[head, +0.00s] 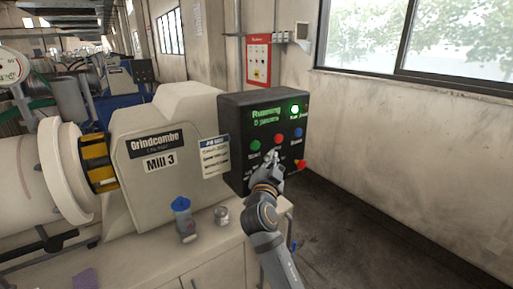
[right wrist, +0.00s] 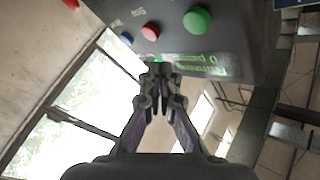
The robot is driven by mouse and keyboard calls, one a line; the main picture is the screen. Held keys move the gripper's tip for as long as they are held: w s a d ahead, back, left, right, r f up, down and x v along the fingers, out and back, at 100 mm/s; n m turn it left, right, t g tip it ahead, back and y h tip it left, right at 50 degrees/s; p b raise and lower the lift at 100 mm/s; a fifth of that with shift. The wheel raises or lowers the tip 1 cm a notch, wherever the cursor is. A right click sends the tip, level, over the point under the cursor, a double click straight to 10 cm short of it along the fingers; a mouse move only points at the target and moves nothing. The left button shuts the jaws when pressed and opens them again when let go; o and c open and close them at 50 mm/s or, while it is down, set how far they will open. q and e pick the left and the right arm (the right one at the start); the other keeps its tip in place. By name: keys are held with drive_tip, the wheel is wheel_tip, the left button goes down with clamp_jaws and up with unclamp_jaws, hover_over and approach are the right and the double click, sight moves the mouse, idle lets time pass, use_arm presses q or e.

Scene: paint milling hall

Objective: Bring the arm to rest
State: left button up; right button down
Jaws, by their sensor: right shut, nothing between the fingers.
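My right gripper (head: 272,158) is in front of the dark control box (head: 232,124) of the mill, close below its buttons. In the right wrist view the gripper (right wrist: 158,72) is shut with nothing between its fingers, pointing at the box's screen (right wrist: 205,66). I cannot tell whether the fingertips touch the box. The screen reads "Running" in green in the head view (head: 267,113), with a lit green lamp (head: 295,109) beside it. Below are a green button (head: 255,146), a red button (head: 279,138) and a blue button (head: 298,132). My left gripper is not in view.
A red knob (head: 301,164) sits low on the box's right. The Mill 3 housing (head: 150,190) stands left of the box. The floor (head: 350,225) at right is clear.

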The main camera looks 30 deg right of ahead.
idle(0.6)
drive_tip(key=s+a+f+n+g+y, duration=0.25)
drive_tip(key=s+f+n, duration=0.2)
drive_tip(key=f, duration=0.65)
drive_tip(key=s+a+f+n+g+y, duration=0.1)
drive_tip(key=s+f+n+g+y, duration=0.4)
drive_tip(key=f, duration=0.7)
drive_tip(key=s+a+f+n+g+y, duration=0.2)
drive_tip(key=s+a+f+n, duration=0.3)
drive_tip(key=s, duration=0.4)
drive_tip(key=s+a+f+n+g+y, duration=0.2)
drive_tip(key=s+a+f+y, duration=0.15)
drive_tip(key=s+f, duration=0.35)
wheel_tip(320, 180, down, 23)
drive_tip(key=s+d+h, duration=0.1)
drive_tip(key=s+d, duration=0.1)
drive_tip(key=s+d+f+g, duration=0.1)
drive_tip(key=s+f+g, duration=0.1)
drive_tip(key=s+f, duration=1.6)
drive_tip(key=shift+s+d, duration=0.3)
drive_tip(key=shift+s, duration=0.65)
